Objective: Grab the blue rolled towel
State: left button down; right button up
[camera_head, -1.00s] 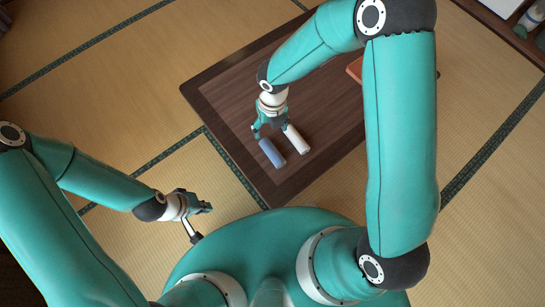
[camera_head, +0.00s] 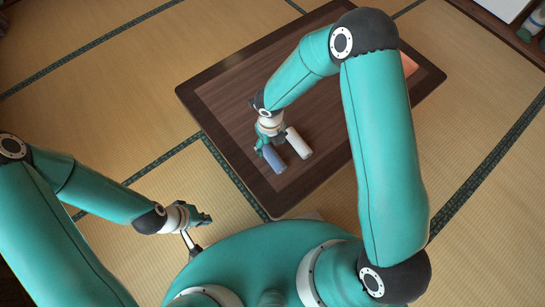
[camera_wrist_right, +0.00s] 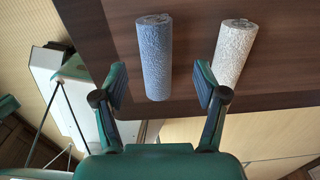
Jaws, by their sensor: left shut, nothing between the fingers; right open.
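The blue rolled towel (camera_head: 274,159) lies on the dark wooden table, beside a white rolled towel (camera_head: 299,143). In the right wrist view the blue towel (camera_wrist_right: 155,57) shows between the two open fingers of my right gripper (camera_wrist_right: 162,92), with gaps on both sides. The white towel (camera_wrist_right: 235,52) lies to its right there, close to the right finger. In the head view my right gripper (camera_head: 268,140) is at the far end of the towels, partly hidden by its own wrist. My left gripper (camera_head: 205,218) is shut and empty, away from the table over the tatami.
The low table (camera_head: 222,92) has free room on its left and far parts. An orange object (camera_head: 408,64) lies at its right, partly hidden behind my right arm. Tatami floor surrounds the table. Shelves with items (camera_head: 530,25) stand at the top right.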

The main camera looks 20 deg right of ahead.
aim_at(269, 150)
jog(key=f+b, duration=0.2)
jog(key=f, duration=0.1)
jog(key=f+b, duration=0.1)
jog(key=f, duration=0.1)
jog(key=shift+a+f, duration=0.1)
jog(key=shift+a, duration=0.15)
jog(key=c, duration=1.1)
